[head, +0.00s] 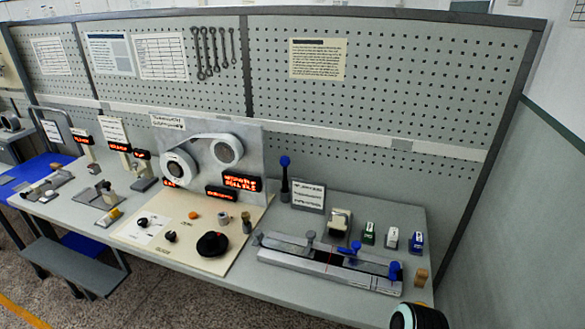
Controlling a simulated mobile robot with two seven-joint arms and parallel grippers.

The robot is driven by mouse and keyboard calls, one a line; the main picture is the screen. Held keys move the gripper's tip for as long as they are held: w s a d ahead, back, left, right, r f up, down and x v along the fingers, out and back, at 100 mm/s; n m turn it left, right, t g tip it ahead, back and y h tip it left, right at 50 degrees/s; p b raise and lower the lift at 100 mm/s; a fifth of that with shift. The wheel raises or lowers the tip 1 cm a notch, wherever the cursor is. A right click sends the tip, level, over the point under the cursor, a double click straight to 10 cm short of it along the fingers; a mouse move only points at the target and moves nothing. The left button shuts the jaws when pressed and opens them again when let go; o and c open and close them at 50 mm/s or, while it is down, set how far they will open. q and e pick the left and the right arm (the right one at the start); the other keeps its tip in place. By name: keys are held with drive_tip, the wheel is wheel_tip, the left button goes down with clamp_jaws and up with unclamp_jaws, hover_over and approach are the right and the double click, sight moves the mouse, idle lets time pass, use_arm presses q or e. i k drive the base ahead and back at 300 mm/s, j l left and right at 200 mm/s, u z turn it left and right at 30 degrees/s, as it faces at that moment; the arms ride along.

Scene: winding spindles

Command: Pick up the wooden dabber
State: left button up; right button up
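A small light-brown wooden piece (421,277) stands upright near the right end of the grey bench (330,306), just right of a long metal fixture. It looks like the wooden dabber, but it is too small to be sure. No gripper touches it.
The metal fixture (325,262) with blue knobs lies left of the wooden piece. Small blue, white and green stamp-like blocks (391,237) stand behind it. A beige panel (207,262) with a black knob is further left. A dark rounded object (418,317) shows at the bottom edge. A pegboard (400,90) rises behind.

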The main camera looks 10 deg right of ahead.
sight(422, 277)
drive_tip(key=z, duration=1.6)
